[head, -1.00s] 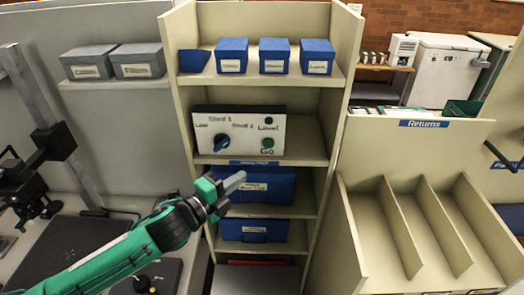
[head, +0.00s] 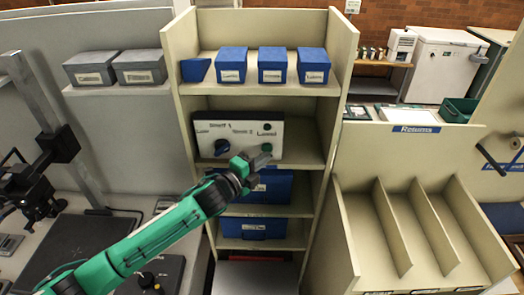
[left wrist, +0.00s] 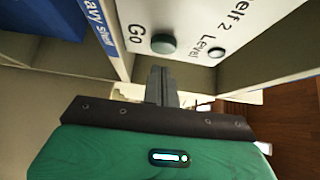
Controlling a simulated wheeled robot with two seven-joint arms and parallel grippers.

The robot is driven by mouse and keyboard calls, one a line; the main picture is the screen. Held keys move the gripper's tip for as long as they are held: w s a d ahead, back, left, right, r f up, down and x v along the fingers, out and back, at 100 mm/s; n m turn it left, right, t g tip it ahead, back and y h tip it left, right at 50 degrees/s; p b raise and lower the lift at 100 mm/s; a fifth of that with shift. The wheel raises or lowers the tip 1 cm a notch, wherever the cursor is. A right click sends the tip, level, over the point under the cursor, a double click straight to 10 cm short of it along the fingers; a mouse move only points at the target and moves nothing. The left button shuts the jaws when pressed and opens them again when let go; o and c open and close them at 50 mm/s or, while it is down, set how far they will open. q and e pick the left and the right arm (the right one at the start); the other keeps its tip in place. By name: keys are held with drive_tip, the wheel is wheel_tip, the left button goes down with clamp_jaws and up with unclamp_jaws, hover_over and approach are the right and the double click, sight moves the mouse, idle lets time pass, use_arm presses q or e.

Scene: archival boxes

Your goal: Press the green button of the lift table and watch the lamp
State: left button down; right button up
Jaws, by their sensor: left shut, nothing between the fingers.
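The lower one, the Go button (head: 267,148), shows just above my fingertips. The Level part (head: 267,129) is above it; I see no clear glow on it. My left gripper (head: 262,160) is shut and empty, in front of the panel's lower right corner. In the left wrist view the Go button (left wrist: 163,44) lies just beyond the fingertips (left wrist: 161,72), with no clear contact. My right gripper is out of view.
Blue boxes (head: 272,65) stand on the shelf above, and larger blue boxes (head: 253,228) below. The cabinet's side wall (head: 333,95) stands right of the panel. A divided Returns rack (head: 413,128) is further right, a black stand (head: 40,190) at left.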

use_arm(q)
drive_tip(key=shift+w+a+p, duration=0.1)
drive_tip(key=shift+w+p, duration=0.2)
drive_tip(key=shift+w, duration=0.5)
drive_tip(key=shift+w, duration=0.1)
